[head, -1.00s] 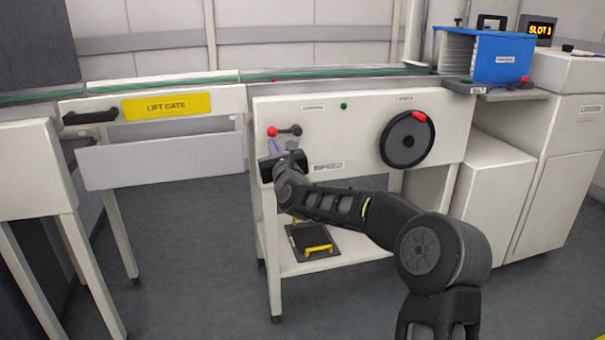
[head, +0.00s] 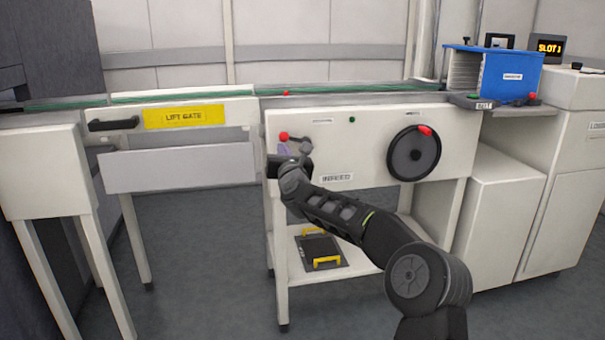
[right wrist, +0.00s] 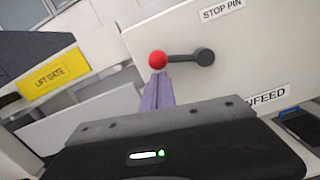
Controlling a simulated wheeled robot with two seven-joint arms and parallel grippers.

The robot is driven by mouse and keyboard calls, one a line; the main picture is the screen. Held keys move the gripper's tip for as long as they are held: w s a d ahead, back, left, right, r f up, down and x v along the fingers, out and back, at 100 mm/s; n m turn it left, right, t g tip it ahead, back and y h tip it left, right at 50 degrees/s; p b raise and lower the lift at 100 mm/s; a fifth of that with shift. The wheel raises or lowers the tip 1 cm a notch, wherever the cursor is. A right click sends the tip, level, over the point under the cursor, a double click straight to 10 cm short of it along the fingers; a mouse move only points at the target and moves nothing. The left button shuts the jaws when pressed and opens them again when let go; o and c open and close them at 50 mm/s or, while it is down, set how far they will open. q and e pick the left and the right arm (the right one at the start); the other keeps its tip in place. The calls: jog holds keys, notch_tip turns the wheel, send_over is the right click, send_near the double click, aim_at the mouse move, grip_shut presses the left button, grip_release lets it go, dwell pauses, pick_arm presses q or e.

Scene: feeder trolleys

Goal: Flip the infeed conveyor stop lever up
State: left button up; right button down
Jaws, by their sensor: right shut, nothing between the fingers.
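The stop lever is a dark arm with a red ball knob (head: 284,136) on the white infeed panel (head: 375,125). In the right wrist view its knob (right wrist: 157,60) is left of the dark round pivot (right wrist: 204,56), under the STOP PIN label (right wrist: 222,9). The arm lies near level, its knob end tilted slightly up relative to the panel. My right gripper (head: 284,150) is shut and empty. Its pale purple fingertips (right wrist: 157,82) are directly under the knob, seemingly touching it. My left gripper is not in view.
A black handwheel (head: 413,153) with a red knob is right of the lever. The lift gate (head: 180,165) stands left. A shelf below holds a dark plate with yellow handles (head: 320,250). A blue box (head: 510,75) stands at the right.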

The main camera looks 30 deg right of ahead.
jog(key=shift+r, duration=0.1)
notch_tip(320, 180, down, 5)
jog(key=a+b, duration=0.1)
jog(key=b, duration=0.5)
jog(key=p+v, duration=0.1)
jog(key=v, duration=0.9)
jog(key=shift+s+r, duration=0.15)
jog(key=shift+r, duration=0.25)
jog(key=shift+a, duration=0.1)
